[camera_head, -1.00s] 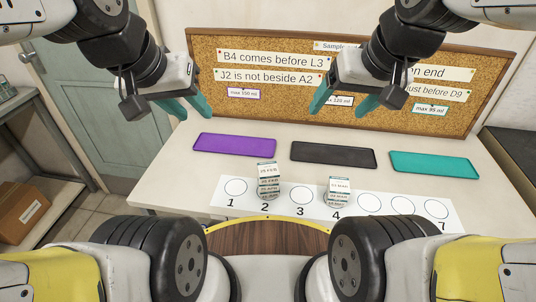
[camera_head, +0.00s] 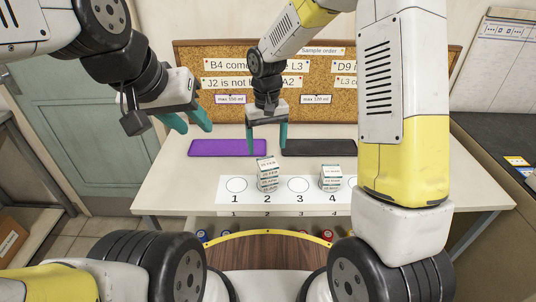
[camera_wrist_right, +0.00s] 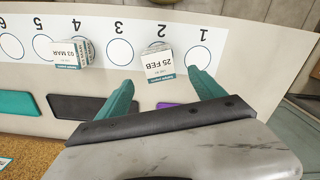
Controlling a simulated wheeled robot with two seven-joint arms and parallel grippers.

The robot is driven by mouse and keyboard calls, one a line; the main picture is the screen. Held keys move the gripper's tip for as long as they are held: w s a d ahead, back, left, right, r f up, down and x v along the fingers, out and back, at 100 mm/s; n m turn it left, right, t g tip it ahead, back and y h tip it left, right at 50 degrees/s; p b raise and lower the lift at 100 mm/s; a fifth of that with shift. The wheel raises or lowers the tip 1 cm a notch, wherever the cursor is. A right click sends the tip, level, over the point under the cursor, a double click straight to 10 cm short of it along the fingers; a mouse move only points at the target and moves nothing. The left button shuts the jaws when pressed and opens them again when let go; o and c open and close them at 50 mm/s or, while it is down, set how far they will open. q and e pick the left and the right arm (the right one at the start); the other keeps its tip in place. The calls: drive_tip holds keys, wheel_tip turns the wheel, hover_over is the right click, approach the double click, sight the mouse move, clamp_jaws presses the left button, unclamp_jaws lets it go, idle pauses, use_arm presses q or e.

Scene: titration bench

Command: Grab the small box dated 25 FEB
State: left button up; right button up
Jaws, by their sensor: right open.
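The small white box dated 25 FEB (camera_head: 267,181) stands at place 2 on the white numbered strip. My right gripper (camera_head: 267,145) is open and empty, above and behind this box. In the right wrist view the fingertips (camera_wrist_right: 160,82) flank its near side with the box just beyond, apart from them. My left gripper (camera_head: 188,121) is open and empty, high at the left.
A second white box, dated 03 MAR (camera_wrist_right: 75,53), stands at place 4. A purple tray (camera_head: 225,148) and a black tray (camera_head: 320,147) lie behind the strip; a teal tray (camera_wrist_right: 18,103) shows in the wrist view. A cork board (camera_head: 190,68) stands at the back.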

sight(267, 162)
wheel_tip(267, 162, down, 8)
drive_tip(key=shift+d+r, duration=0.1)
drive_tip(key=c, duration=1.5)
drive_tip(key=shift+o, duration=0.2)
drive_tip(key=shift+r, duration=0.1)
